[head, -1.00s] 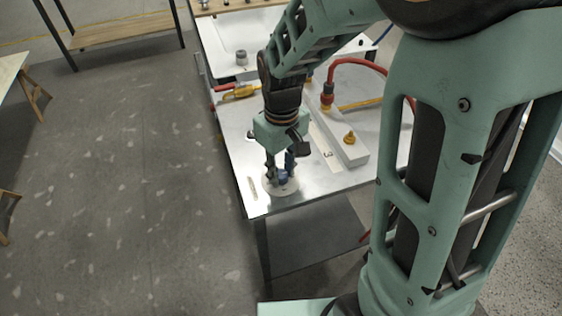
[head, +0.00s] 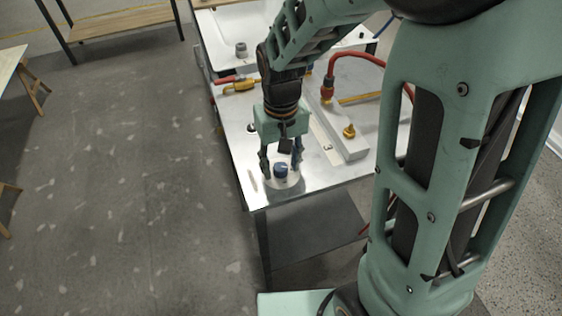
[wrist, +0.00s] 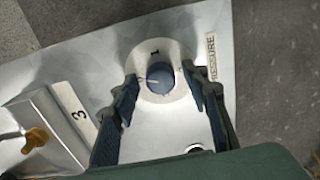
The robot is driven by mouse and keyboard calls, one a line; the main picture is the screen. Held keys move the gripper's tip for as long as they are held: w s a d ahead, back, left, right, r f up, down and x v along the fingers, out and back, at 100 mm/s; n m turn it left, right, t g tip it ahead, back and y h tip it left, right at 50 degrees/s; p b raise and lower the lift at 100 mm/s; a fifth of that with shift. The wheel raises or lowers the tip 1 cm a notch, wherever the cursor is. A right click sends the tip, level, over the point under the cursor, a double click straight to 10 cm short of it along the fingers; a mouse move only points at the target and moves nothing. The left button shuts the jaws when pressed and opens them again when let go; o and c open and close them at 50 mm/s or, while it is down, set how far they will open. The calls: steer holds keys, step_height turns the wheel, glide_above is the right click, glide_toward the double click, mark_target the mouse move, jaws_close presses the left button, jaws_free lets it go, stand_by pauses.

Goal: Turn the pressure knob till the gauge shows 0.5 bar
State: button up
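The blue pressure knob (head: 281,169) sits on a pale round dial plate (head: 291,183) near the front edge of the metal bench. In the wrist view the knob (wrist: 160,77) carries a white line pointing left, and a "1" is printed on the plate above it. A label reading "PRESSURE" (wrist: 211,57) lies beside it. My gripper (head: 281,166) is open, with one finger on each side of the knob and visible gaps to it. A small round item (wrist: 194,148), possibly the gauge, is mostly hidden behind my gripper; no reading shows.
A grey block with a yellow fitting (head: 349,131) and a plate marked "3" (wrist: 83,126) stands beside the dial. A red hose (head: 352,60), a yellow tool (head: 240,87) and a white tub shell (head: 225,45) are farther back.

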mark_target(281, 168)
step_height(281, 168, up, 12)
stand_by(0.7)
